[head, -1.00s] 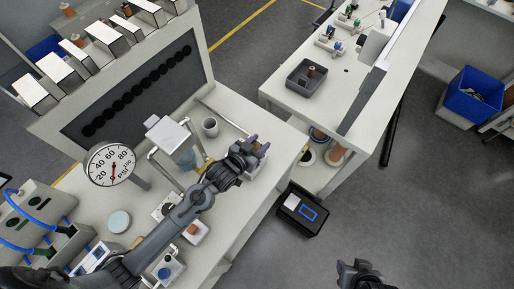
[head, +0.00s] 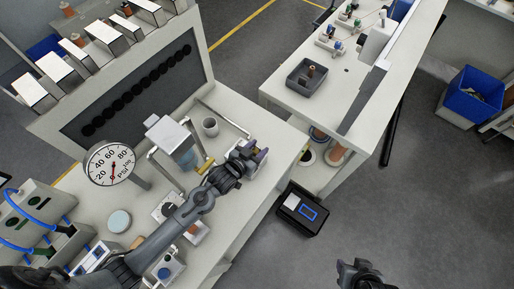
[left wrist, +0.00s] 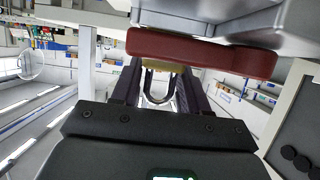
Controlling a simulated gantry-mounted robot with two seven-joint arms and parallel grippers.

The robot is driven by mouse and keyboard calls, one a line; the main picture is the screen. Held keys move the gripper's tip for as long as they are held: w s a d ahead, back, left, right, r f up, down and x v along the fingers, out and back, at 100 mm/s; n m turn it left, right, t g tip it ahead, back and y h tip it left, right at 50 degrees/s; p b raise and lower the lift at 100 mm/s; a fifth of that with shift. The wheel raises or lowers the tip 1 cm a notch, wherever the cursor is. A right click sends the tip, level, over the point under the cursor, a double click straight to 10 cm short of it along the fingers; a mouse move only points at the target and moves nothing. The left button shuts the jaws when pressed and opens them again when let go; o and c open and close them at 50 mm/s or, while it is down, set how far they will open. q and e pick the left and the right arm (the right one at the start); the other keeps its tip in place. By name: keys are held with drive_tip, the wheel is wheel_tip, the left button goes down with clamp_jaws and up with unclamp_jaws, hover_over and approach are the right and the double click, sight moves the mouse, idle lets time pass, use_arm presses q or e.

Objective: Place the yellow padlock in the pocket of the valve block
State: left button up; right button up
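My left gripper (head: 259,153) is above the right edge of the left bench in the head view. In the left wrist view its two dark fingers (left wrist: 160,84) stand on either side of the yellow padlock (left wrist: 163,66). The padlock's yellow body spans the gap at the fingertips, and its dark U-shaped shackle points back toward the palm. A red bar (left wrist: 200,52) crosses in front of the fingertips and hides part of the padlock. I cannot pick out the valve block for certain. My right gripper (head: 360,272) is at the bottom edge, away from both benches.
A grey tray (head: 300,86) is on the other bench. A black box (head: 303,211) stands on the floor between. The bench's front right corner looks clear.

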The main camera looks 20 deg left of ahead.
use_arm(q)
drive_tip(key=o, duration=0.4)
drive_tip(key=shift+r, duration=0.2)
drive_tip(key=s+a+r+g+y, duration=0.1)
drive_tip(key=s+a+g, duration=0.1)
drive_tip(key=s, duration=0.6)
drive_tip(key=s+a+r+g+y, duration=0.1)
drive_tip(key=s+g, duration=0.3)
drive_tip(key=s, duration=0.5)
drive_tip(key=s+a+r+n+g+y, duration=0.1)
drive_tip(key=s+a+r+g, duration=0.1)
drive_tip(key=s, duration=0.6)
drive_tip(key=shift+s+a+r+g, duration=0.4)
drive_tip(key=shift+a+g, duration=0.15)
drive_tip(key=shift+g, duration=0.25)
